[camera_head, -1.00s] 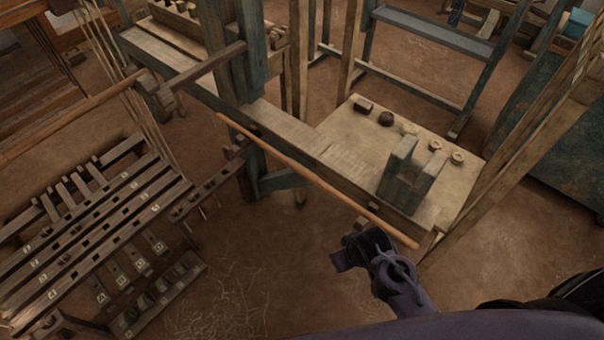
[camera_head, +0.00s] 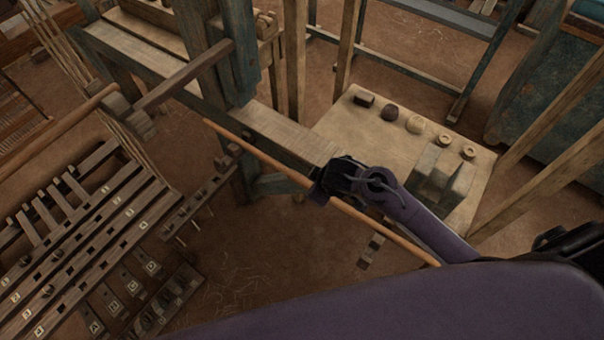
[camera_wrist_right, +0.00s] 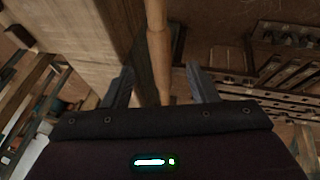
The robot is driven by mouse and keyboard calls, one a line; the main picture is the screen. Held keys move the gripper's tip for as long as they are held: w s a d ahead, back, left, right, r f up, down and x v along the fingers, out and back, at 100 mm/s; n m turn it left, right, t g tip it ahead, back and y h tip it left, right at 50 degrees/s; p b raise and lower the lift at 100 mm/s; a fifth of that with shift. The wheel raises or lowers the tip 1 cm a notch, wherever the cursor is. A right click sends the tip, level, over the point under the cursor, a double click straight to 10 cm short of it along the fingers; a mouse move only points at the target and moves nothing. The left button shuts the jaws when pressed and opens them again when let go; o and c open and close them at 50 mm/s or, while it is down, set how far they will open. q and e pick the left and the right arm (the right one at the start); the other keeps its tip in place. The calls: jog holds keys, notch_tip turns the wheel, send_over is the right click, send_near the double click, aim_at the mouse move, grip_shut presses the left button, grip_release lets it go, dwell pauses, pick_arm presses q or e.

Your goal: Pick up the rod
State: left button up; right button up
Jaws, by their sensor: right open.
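The rod (camera_head: 400,245) is a long, thin, light-brown wooden stick. In the head view it runs slantwise along the near edge of a bench, from upper left to lower right. My right gripper (camera_head: 318,194) is over the middle of the rod and hides a short stretch of it. In the right wrist view the rod (camera_wrist_right: 158,50) passes between the two spread fingers of the right gripper (camera_wrist_right: 160,85). The fingers look apart from the rod on both sides. My left gripper is not in view.
The bench top (camera_head: 360,130) holds several small round pieces and a grey-green block (camera_head: 440,178). A blue-green loom post (camera_head: 240,50) stands left of the gripper. A slatted pedal frame (camera_head: 80,235) with numbered tags fills the lower left. Bare floor lies between.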

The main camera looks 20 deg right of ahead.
aim_at(310, 184)
jog(key=w+f, duration=0.1)
jog(key=w+a+f, duration=0.1)
jog(key=f, duration=0.1)
jog(key=shift+w, duration=0.15)
jog(key=shift+b+x, duration=0.4)
jog(key=shift+x, duration=0.8)
jog(key=shift+f, duration=0.1)
jog(key=c, duration=0.8)
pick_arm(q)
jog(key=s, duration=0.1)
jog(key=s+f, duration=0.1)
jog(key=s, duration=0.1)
pick_arm(e)
jog(key=shift+w, duration=0.1)
grip_shut()
